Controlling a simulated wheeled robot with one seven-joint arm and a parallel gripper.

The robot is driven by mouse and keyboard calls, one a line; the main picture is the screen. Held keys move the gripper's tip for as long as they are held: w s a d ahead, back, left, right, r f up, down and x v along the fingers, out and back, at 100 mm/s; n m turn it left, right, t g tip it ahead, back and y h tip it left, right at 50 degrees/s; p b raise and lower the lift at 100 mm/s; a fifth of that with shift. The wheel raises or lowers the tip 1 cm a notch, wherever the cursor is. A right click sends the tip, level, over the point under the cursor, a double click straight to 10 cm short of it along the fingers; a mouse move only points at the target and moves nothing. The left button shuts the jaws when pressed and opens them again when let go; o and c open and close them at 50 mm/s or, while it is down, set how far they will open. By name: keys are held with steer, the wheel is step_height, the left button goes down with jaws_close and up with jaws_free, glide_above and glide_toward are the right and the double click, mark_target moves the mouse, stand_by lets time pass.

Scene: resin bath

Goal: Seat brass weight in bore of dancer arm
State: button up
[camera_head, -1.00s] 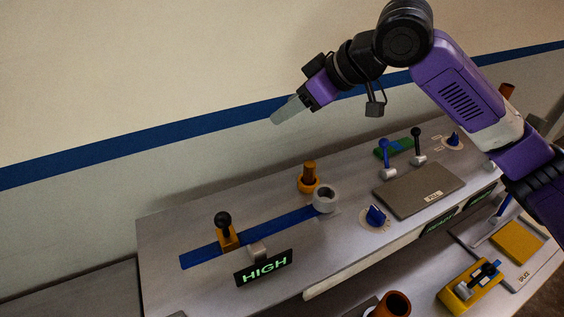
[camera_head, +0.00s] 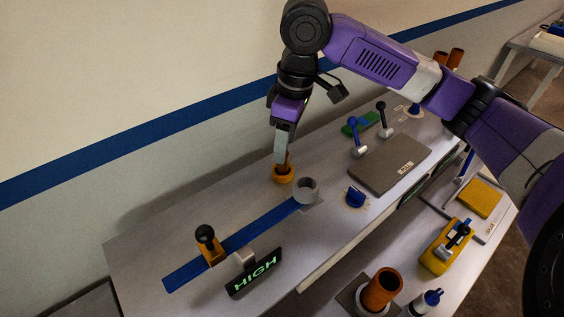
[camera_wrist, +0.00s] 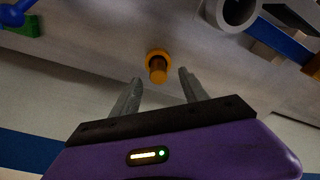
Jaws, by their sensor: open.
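The brass weight (camera_head: 282,175) is an upright brown-orange stem with a wider yellow-orange base, standing on the grey bench top. The dancer arm (camera_head: 265,226) is a long blue bar; the grey ring with its open bore (camera_head: 306,189) is at its right end, just right of the weight. My gripper (camera_head: 281,157) points down at the weight's stem and partly hides it in the head view. In the wrist view, the jaws (camera_wrist: 160,78) are apart and empty, with the weight (camera_wrist: 157,66) between and just beyond their tips. The ring (camera_wrist: 237,10) also shows there.
A black-knobbed yellow block (camera_head: 209,246) and a HIGH sign (camera_head: 254,272) stand by the bar's left end. A blue dial (camera_head: 355,197), a grey plate (camera_head: 390,164) and two levers lie to the right. The back wall is close behind the bench.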

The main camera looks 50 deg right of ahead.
steer(key=shift+w+f+p, duration=0.2)
steer(key=shift+f, duration=0.85)
steer(key=shift+w+f+p, duration=0.15)
steer(key=shift+f+p, duration=0.05)
steer(key=shift+f, duration=0.85)
steer(key=shift+c, duration=0.2)
jaws_close()
